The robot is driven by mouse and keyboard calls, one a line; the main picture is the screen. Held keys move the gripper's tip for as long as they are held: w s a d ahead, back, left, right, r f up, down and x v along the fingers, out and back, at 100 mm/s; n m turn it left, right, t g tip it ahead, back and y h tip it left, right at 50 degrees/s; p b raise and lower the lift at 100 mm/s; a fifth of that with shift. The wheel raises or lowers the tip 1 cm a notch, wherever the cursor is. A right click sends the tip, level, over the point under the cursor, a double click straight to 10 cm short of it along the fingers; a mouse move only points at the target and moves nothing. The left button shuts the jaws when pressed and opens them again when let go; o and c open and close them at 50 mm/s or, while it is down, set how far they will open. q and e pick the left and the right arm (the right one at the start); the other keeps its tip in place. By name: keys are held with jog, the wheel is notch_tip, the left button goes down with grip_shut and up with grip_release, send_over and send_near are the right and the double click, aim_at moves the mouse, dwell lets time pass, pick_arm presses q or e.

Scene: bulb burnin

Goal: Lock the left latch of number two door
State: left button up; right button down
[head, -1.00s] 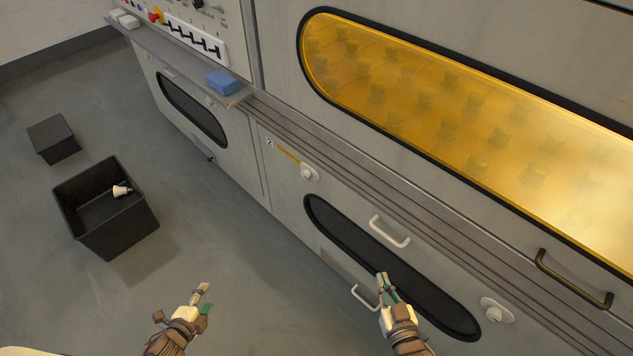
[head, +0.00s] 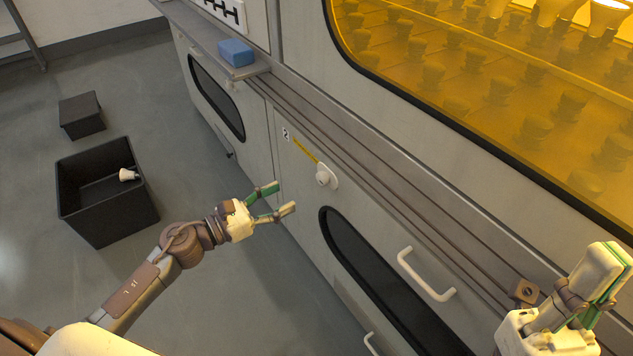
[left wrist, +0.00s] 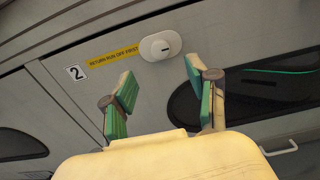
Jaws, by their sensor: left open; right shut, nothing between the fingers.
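The number two door (head: 300,200) is a grey panel with a "2" label, a yellow strip and a dark oval window. Its left latch (head: 324,177) is a round white knob on an oval plate, just right of the yellow strip. In the left wrist view the latch (left wrist: 168,46) shows a dark slot lying about level, beyond and between my fingers. My left gripper (head: 284,198) is open and empty, left of the latch and apart from it. My right gripper (head: 612,280) is shut and empty at the lower right. The right latch is not in view.
A white handle (head: 427,275) sticks out from the door. A blue block (head: 236,52) lies on the ledge above the neighbouring door. A black bin (head: 107,195) holding a white bulb-like piece (head: 128,174) and a dark box (head: 81,115) stand on open floor.

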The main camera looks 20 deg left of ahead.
aim_at(319, 179)
pick_arm(q)
jog(key=x, duration=0.9)
jog(key=shift+w+d, duration=0.2)
jog(key=shift+w, duration=0.1)
jog(key=shift+c, duration=0.4)
grip_shut()
